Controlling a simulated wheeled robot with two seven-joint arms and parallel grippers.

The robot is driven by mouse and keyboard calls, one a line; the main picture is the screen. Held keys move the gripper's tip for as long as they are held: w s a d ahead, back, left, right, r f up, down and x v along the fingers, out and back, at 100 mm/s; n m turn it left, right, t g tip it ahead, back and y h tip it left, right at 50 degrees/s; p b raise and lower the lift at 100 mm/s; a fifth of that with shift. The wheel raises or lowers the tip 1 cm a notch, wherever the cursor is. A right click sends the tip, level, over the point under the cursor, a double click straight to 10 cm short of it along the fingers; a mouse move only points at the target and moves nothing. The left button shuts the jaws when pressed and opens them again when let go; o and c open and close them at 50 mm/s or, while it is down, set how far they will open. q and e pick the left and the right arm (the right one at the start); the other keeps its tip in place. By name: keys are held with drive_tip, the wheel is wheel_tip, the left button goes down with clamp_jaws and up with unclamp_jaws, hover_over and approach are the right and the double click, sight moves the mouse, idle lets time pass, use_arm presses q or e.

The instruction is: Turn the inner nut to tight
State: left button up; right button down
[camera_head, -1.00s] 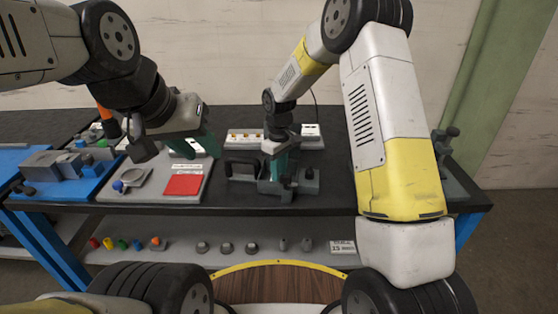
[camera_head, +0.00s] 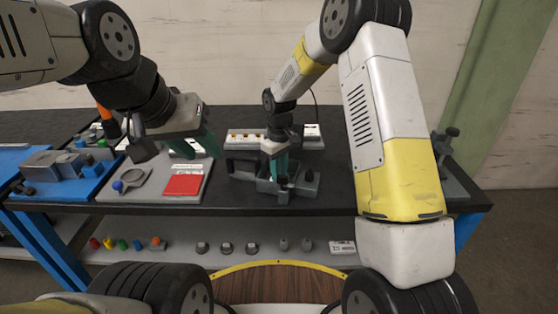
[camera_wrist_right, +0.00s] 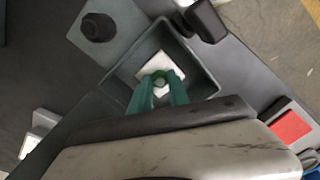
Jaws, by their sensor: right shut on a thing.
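A dark grey fixture (camera_head: 305,184) stands near the front edge of the bench, and its square recess wall (camera_wrist_right: 205,72) shows in the right wrist view. My right gripper (camera_wrist_right: 158,77) reaches down into the recess, its teal fingers close together on the small inner nut at a pale plate (camera_wrist_right: 152,66). The fingertips cover most of the nut, so its thread and seating are hidden. In the head view my right gripper (camera_head: 281,178) points down at the fixture. My left gripper (camera_head: 211,146) hangs over the grey board at the left; its finger gap is unclear.
A grey board (camera_head: 140,196) with a red square (camera_head: 183,185) lies left of the fixture. A blue tray (camera_head: 85,188) with grey blocks is farther left.

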idle(0.3)
drive_tip(key=c, duration=1.2)
unclamp_jaws()
drive_tip(key=shift+c, duration=0.2)
drive_tip(key=shift+r, duration=3.95)
